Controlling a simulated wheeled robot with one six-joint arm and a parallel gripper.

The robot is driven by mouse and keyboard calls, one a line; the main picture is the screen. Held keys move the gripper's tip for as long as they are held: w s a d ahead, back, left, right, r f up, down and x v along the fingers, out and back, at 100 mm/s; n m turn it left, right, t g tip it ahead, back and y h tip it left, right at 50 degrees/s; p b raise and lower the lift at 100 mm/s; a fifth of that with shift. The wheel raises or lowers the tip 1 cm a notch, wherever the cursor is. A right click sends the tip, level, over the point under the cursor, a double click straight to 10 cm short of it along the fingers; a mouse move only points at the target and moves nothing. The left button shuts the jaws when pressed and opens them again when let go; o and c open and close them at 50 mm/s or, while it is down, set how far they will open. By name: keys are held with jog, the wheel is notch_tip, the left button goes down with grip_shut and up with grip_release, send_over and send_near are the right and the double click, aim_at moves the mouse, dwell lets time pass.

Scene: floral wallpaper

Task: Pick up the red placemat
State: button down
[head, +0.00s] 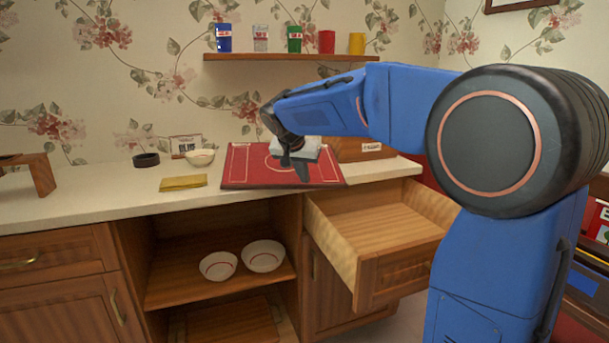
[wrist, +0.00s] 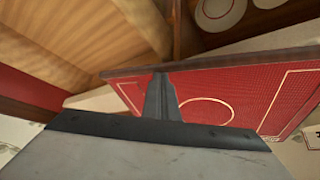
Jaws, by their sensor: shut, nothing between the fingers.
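The red placemat (head: 245,166) lies on the counter, a flat red rectangle with a thin pale border and a pale circle. Its front edge is close to the counter's front edge. My gripper (head: 302,172) is over the right part of the placemat, pointing down, with its fingers shut and empty. In the wrist view the closed fingers (wrist: 161,95) show in front of the placemat's edge, and the placemat (wrist: 215,88) spreads beyond them. I cannot tell whether the fingertips touch it. My gripper hides part of the placemat in the head view.
An open, empty drawer (head: 385,225) juts out below the counter at right. A yellow cloth (head: 183,183), a white bowl (head: 200,157) and a dark ring (head: 146,160) are left of the placemat. A wooden box (head: 345,150) stands behind right.

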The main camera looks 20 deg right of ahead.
jog(key=shift+s+a, duration=0.65)
jog(key=shift+s, duration=0.15)
jog(key=shift+r, duration=0.1)
jog(key=shift+d+r, duration=0.1)
jog(key=shift+r, duration=0.6)
